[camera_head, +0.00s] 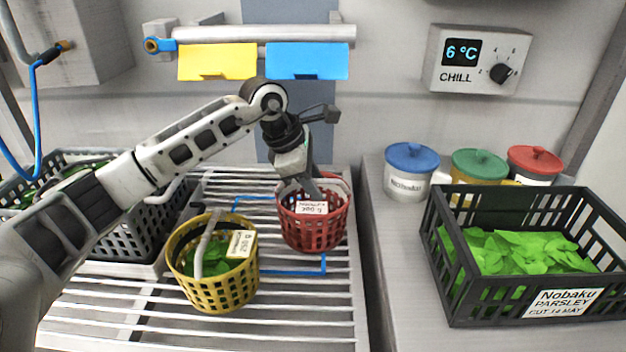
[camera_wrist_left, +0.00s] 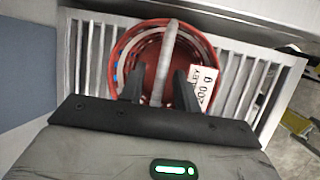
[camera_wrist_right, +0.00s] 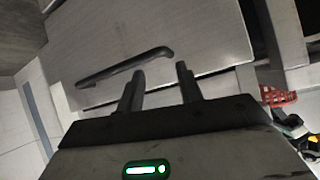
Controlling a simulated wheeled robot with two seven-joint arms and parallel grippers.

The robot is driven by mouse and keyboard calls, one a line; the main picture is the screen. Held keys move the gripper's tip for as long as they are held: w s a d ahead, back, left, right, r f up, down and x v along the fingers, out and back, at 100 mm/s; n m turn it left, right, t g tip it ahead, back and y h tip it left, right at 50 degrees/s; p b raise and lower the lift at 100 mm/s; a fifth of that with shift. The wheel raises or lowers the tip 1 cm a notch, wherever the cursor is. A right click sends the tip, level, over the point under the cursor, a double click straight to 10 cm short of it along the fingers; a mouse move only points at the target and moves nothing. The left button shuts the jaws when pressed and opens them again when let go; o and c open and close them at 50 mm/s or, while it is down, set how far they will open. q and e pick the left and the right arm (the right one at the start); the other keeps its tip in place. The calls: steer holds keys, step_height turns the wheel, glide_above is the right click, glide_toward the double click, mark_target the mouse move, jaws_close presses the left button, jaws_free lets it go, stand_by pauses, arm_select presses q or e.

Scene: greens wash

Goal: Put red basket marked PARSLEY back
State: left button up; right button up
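The red basket (camera_head: 312,232) stands upright on the slatted rack, over the right part of a blue outline. Its white label shows in the head view, and the left wrist view reads "LEY 200 g" on the label (camera_wrist_left: 203,88). No greens show in the basket (camera_wrist_left: 122,62). My left gripper (camera_head: 308,190) is above and partly inside its mouth. In the left wrist view the gripper (camera_wrist_left: 160,80) has its fingers apart, with the grey handle (camera_wrist_left: 168,45) between them; contact cannot be told. My right gripper (camera_wrist_right: 160,72) is open and empty, away from the baskets.
A yellow basket (camera_head: 213,288) with greens stands left of the red one. A grey crate (camera_head: 140,228) is at far left. A black parsley crate (camera_head: 455,298) and lidded jars (camera_head: 408,172) stand on the right counter. A rail (camera_head: 265,33) runs along the wall.

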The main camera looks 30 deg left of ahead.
arm_select(q)
steer(key=shift+a+r, duration=0.1)
steer(key=shift+r, duration=0.25)
steer(key=v, duration=1.1)
steer(key=shift+s+r+b, duration=0.15)
steer(key=shift+s+b, duration=0.05)
steer(key=shift+b, duration=0.2)
